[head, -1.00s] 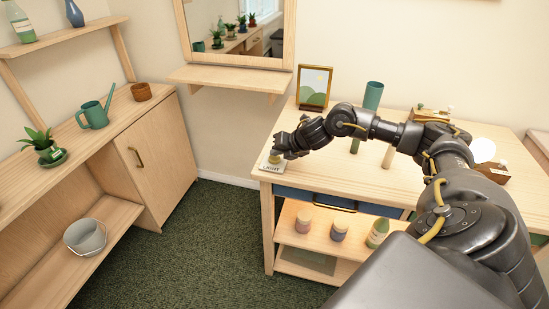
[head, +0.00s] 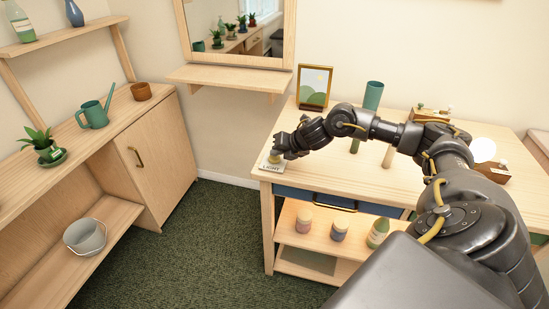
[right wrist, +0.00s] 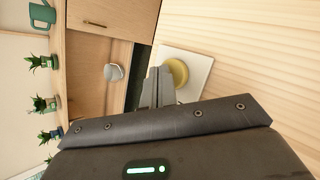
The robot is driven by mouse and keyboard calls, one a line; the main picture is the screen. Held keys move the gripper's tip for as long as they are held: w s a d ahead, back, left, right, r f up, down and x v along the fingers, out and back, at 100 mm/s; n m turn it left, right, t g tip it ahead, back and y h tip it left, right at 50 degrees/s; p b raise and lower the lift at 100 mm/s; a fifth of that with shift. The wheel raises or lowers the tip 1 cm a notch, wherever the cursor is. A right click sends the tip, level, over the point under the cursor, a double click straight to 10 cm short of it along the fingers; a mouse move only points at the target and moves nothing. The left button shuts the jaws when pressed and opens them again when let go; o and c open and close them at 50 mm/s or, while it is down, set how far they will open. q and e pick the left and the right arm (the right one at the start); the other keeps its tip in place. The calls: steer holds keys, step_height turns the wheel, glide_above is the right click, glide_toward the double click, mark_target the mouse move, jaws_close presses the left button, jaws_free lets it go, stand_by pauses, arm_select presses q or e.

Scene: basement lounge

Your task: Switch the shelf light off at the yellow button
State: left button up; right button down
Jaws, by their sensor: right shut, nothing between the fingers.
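The yellow button (right wrist: 181,72) sits on a white square plate (right wrist: 204,66) at the desk's near left corner. In the head view the plate (head: 270,167) shows its "LIGHT" label, and the button is mostly hidden by my gripper. My right gripper (head: 277,152) is shut and empty, pointing down over the plate. In the right wrist view its closed fingertips (right wrist: 160,72) overlap the button's edge; I cannot tell whether they touch it. My left gripper is not in view.
A white round globe (head: 483,150) on a wooden base stands at the desk's right. A green cylinder (head: 373,96) and a picture frame (head: 314,87) stand behind my arm. Several jars are on the shelf below. A watering can (head: 95,113) is on the left cabinet.

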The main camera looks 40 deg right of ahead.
mark_target(277, 159)
steer(key=shift+f, duration=0.35)
steer(key=shift+r, duration=0.1)
steer(key=shift+r+p, duration=0.3)
steer(key=shift+r, duration=0.05)
step_height(277, 159, up, 6)
steer(key=p, duration=0.5)
steer(key=shift+r, duration=0.1)
stand_by(0.4)
